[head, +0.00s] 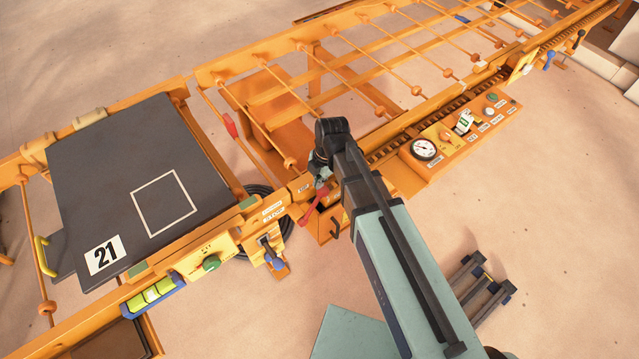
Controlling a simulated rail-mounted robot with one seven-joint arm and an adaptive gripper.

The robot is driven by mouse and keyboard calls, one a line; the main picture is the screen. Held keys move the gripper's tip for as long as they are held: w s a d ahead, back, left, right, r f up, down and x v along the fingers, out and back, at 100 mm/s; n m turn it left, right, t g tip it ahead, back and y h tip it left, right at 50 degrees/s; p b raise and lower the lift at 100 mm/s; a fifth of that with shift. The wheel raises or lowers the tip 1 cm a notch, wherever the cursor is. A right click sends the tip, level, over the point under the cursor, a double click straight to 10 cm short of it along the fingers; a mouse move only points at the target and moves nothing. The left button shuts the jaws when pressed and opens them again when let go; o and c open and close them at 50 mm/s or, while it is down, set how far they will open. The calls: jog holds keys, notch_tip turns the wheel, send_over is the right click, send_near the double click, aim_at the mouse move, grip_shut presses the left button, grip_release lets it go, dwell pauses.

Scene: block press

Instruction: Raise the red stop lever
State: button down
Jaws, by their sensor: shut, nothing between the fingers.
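The red stop lever (310,212) shows as a slim red bar at the front rail of the orange machine, slanting from lower left up toward my gripper. A label reading STOP is on the rail just left of it. My gripper (321,181) is shut and empty, pointing down close to the upper end of the lever. I cannot tell whether the fingers touch it. My own arm covers part of the mount to the right of the lever.
A dark plate marked 21 (130,190) lies at the left. A green knob (211,263) and a blue-tipped lever (277,263) sit on the front rail. A control panel with a gauge (424,149) stands right of my arm. Orange rollers (400,40) run behind.

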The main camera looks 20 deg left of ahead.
notch_tip(320, 180, up, 8)
jog(key=w+d+b, duration=0.1)
jog(key=shift+w+d+b, duration=0.15)
jog(key=shift+d+b, duration=0.2)
jog(key=shift+b, duration=0.05)
jog(key=shift+r, duration=0.1)
jog(key=s+d+f+m+g+h, duration=0.1)
jog(key=s+d+f+m, duration=0.3)
jog(key=d+f+m, duration=0.7)
jog(key=s+d+f+m+h, duration=0.1)
jog(key=s+d+f+m, duration=0.2)
jog(key=d+f+m, duration=0.8)
jog(key=s+d+f+m+g, duration=0.1)
jog(key=s+d+f+m, duration=0.1)
jog(key=s+d+f, duration=0.2)
jog(key=s+d+f+m+g, duration=0.2)
jog(key=s+d+f+m, duration=0.1)
jog(key=s, duration=0.8)
jog(key=s+d+f+m+g, duration=0.2)
jog(key=s+d+f+m, duration=0.1)
jog(key=s+d+f, duration=0.3)
jog(key=shift+s+f+y, duration=0.3)
jog(key=shift+s+f, duration=0.25)
jog(key=shift+s, duration=0.5)
